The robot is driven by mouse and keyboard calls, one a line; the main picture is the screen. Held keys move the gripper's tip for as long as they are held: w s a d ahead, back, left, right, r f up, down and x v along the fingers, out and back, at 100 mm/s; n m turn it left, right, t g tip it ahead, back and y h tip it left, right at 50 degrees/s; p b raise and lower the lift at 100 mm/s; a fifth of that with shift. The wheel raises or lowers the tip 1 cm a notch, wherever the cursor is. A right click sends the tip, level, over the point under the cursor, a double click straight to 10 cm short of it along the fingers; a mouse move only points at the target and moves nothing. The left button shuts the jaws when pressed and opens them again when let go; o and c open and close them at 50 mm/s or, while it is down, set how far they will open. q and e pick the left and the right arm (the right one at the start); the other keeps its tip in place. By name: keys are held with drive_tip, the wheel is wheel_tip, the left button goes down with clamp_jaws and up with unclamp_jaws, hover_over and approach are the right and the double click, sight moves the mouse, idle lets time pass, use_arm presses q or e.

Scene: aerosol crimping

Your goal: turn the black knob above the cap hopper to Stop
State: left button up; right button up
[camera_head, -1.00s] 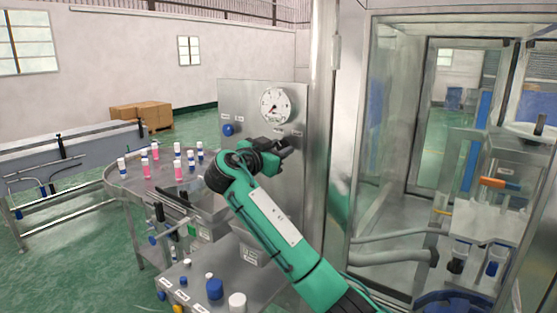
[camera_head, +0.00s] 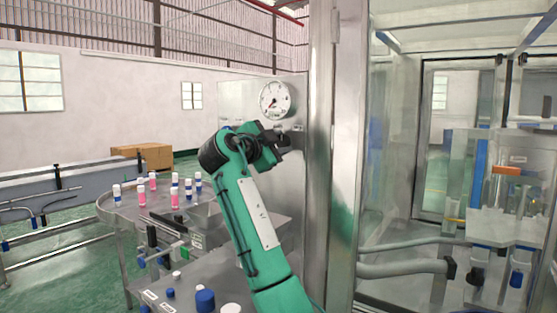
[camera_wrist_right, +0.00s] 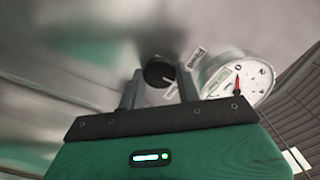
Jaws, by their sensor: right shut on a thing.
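The black knob (camera_wrist_right: 158,71) shows in the right wrist view on the steel panel, between my right gripper's fingertips (camera_wrist_right: 158,84). Its pale pointer line slants to the lower right in that view, with small labels (camera_wrist_right: 197,57) beside it. I cannot read the labels. My right gripper (camera_head: 284,143) is shut on the knob; in the head view it is at the panel (camera_head: 237,97), below the round gauge (camera_head: 275,100), and hides the knob. My left gripper is not in view.
A round steel table (camera_head: 120,206) with several pink and blue capped cans stands left of my arm. Blue and white caps (camera_head: 205,300) lie on a lower surface in front. A steel post (camera_head: 335,200) and a glazed enclosure stand close on the right.

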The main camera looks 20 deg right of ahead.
drive_tip(key=m+b, duration=0.1)
drive_tip(key=m, duration=0.1)
drive_tip(key=m+b, duration=0.1)
drive_tip(key=shift+f+m, duration=0.2)
drive_tip(key=shift+m, duration=0.2)
drive_tip(key=shift+m+b, duration=0.65)
drive_tip(key=shift+m, duration=0.55)
drive_tip(key=shift+m+b, duration=0.3)
drive_tip(key=shift+m, duration=0.9)
drive_tip(key=o, duration=1)
drive_tip(key=shift+r, duration=0.1)
drive_tip(key=shift+c, duration=0.2)
